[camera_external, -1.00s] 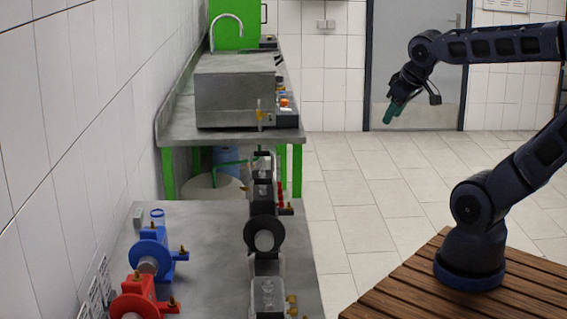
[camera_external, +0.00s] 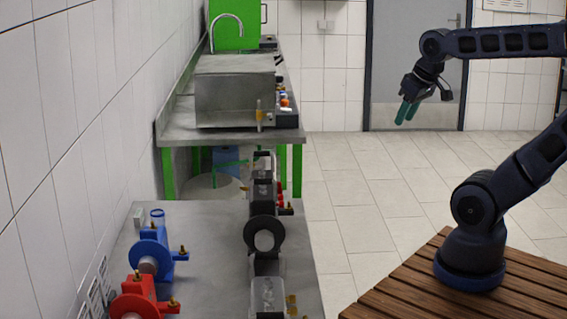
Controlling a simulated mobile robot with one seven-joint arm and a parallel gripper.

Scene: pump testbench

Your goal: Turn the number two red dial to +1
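My gripper (camera_external: 406,113) hangs in the air at the upper right, over the floor and well to the right of the benches. Its two green fingers point down and stand a little apart, with nothing between them. Small red dials (camera_external: 281,197) show on the right side of a black unit on the near bench. They are tiny here, and I cannot tell which is number two or read any marks. My gripper is apart from them.
The near steel bench (camera_external: 210,225) carries a blue pump (camera_external: 152,252), a red pump (camera_external: 140,300) and a black ring-shaped part (camera_external: 265,234). A metal box (camera_external: 235,90) stands on the far bench. The tiled floor between bench and wooden platform (camera_external: 440,300) is clear.

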